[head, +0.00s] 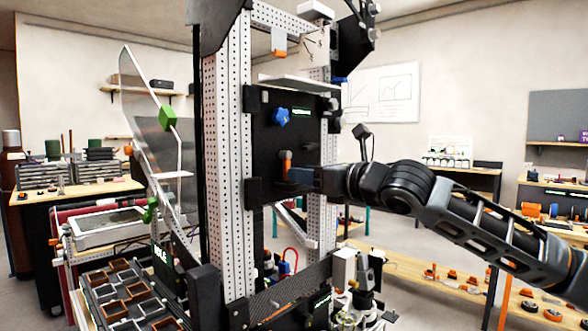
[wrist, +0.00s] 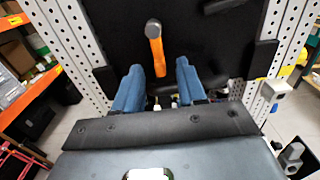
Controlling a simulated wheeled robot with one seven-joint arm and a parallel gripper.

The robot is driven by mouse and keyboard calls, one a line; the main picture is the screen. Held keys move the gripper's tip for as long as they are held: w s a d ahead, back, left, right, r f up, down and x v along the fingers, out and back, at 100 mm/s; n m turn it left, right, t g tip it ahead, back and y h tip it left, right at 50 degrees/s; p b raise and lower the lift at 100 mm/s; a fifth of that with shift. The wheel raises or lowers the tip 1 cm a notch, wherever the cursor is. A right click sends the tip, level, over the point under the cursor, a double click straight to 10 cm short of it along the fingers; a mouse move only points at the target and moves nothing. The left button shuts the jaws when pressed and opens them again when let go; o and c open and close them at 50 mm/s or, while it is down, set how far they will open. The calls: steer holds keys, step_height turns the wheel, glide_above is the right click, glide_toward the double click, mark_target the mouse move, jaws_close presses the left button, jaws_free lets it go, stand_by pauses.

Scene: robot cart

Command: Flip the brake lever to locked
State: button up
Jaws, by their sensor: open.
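The orange brake lever (head: 286,162) is mounted on the black upright panel (head: 270,140) of the cart. In the wrist view the lever (wrist: 157,52) has a grey rounded end at the top, and its orange shaft runs down, leaning slightly right. My gripper (head: 292,175) reaches in from the right, close to the lever. In the wrist view my gripper (wrist: 160,82) is open, with its two blue fingers apart. The lower end of the orange shaft shows between them. I cannot tell whether either finger touches the lever. I cannot read any locked mark.
A blue star knob (head: 282,117) and a small green-lit label (head: 300,111) sit above the lever. White perforated posts (head: 228,170) flank the panel. A tray with square compartments (head: 125,300) is at lower left. Workbenches stand around, with floor between.

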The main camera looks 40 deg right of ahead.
mark_target(288, 165)
steer(key=shift+w+a+p, duration=0.1)
steer(key=shift+w+p, duration=0.35)
steer(key=shift+w, duration=1.65)
jaws_close()
